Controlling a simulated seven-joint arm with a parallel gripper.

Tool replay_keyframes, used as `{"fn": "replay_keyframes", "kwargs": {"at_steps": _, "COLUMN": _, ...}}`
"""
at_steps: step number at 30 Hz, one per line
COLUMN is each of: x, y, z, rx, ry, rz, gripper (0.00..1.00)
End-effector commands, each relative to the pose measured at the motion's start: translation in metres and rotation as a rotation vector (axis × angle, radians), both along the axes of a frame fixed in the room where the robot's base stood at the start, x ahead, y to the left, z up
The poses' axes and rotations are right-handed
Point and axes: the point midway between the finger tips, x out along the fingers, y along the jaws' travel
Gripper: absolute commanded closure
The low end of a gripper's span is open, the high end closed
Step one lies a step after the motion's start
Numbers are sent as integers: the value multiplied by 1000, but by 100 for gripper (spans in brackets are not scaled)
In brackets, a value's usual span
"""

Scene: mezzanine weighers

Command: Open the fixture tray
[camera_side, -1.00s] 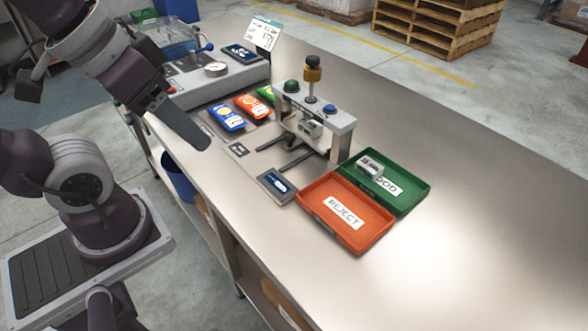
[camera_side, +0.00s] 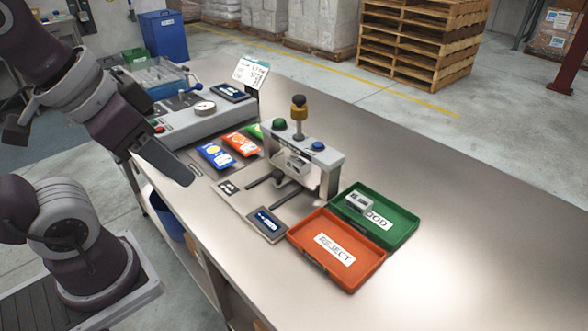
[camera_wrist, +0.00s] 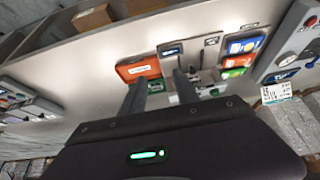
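The fixture (camera_side: 330,160) is a grey arch on the bench with a green and a blue button and a brass-and-black knob on top. Two dark rails (camera_side: 265,180) run out from under it toward the front left. A grey block-like part (camera_side: 293,164) sits beneath the arch; I cannot tell the tray's exact edges, and it looks to be inside. My gripper (camera_side: 180,172) is in the air left of the fixture, touching nothing. In the wrist view its two fingers (camera_wrist: 158,76) stand apart with nothing held, and they partly hide the fixture.
An orange REJECT tray (camera_side: 367,262) and a green GOOD tray (camera_side: 403,231) holding a grey part (camera_side: 358,203) lie right of the fixture. Colored packets (camera_side: 215,155) and a gauge unit (camera_side: 190,122) are behind left. A small display (camera_side: 265,223) lies in front. The right bench is clear.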

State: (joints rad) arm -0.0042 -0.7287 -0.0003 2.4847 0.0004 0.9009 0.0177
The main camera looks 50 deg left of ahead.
Motion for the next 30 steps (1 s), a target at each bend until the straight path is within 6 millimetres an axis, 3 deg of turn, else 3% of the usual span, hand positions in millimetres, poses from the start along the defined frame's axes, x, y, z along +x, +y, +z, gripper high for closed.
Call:
{"fn": "replay_keyframes", "kwargs": {"at_steps": 2, "x": 22, "y": 4, "z": 7, "rx": 31, "ry": 42, "rz": -41, "gripper": 65}}
{"fn": "replay_keyframes", "kwargs": {"at_steps": 5, "x": 78, "y": 16, "z": 12, "rx": 100, "ry": 134, "rz": -157, "gripper": 65}}
{"fn": "replay_keyframes", "kwargs": {"at_steps": 7, "x": 125, "y": 30, "z": 4, "rx": 141, "ry": 205, "rz": -260, "gripper": 65}}
{"fn": "replay_keyframes", "kwargs": {"at_steps": 10, "x": 189, "y": 54, "z": -27, "rx": 178, "ry": 303, "rz": -413, "gripper": 65}}
{"fn": "replay_keyframes", "kwargs": {"at_steps": 12, "x": 226, "y": 73, "z": -59, "rx": 189, "ry": 361, "rz": -517, "gripper": 65}}
{"fn": "replay_keyframes", "kwargs": {"at_steps": 15, "x": 262, "y": 96, "z": -106, "rx": 191, "ry": 421, "rz": -643, "gripper": 65}}
{"fn": "replay_keyframes", "kwargs": {"at_steps": 18, "x": 278, "y": 109, "z": -137, "rx": 187, "ry": 449, "rz": -719, "gripper": 65}}
{"fn": "replay_keyframes", "kwargs": {"at_steps": 20, "x": 283, "y": 113, "z": -147, "rx": 185, "ry": 457, "rz": -743, "gripper": 65}}
{"fn": "replay_keyframes", "kwargs": {"at_steps": 30, "x": 284, "y": 115, "z": -205, "rx": 183, "ry": 465, "rz": -758, "gripper": 65}}
